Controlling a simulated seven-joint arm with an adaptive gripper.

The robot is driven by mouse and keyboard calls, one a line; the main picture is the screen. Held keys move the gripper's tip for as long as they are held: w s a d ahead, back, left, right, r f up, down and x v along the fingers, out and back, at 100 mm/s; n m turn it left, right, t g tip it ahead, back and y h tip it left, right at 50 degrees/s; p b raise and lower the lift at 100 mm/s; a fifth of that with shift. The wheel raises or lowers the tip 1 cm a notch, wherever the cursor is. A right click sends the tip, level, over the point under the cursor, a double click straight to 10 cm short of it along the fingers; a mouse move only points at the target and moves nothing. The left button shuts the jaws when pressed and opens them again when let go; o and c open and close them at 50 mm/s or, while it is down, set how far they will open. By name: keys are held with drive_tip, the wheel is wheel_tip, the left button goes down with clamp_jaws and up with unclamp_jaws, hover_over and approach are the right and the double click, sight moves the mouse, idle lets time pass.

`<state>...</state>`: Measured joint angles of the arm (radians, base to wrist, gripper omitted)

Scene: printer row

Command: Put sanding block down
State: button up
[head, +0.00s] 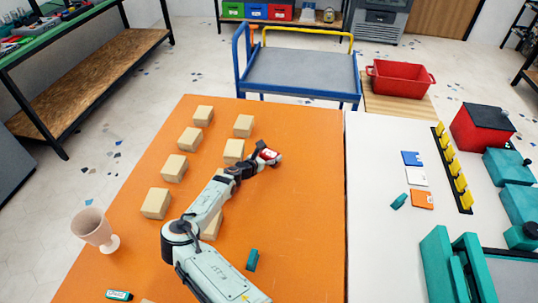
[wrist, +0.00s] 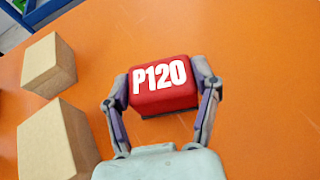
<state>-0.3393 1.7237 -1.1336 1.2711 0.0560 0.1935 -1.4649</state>
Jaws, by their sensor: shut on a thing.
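The sanding block (wrist: 163,85) is red with white "P120" lettering on its face, and a dark edge shows along its lower side. My gripper (wrist: 165,88) is shut on it, one finger on each side. In the head view the red block (head: 267,154) shows at the end of my arm, partly hidden by my gripper (head: 262,158). It is over the orange table (head: 310,200), right of the tan blocks. I cannot tell whether it touches the tabletop.
Several tan blocks (head: 174,167) stand in two rows left of my gripper; two show close in the wrist view (wrist: 55,140). A pinkish goblet (head: 93,229) stands at the left edge. A teal item (head: 252,259) lies nearer. The orange surface right of my gripper is clear.

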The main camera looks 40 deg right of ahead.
drive_tip(key=shift+f, duration=0.3)
drive_tip(key=o, duration=1.2)
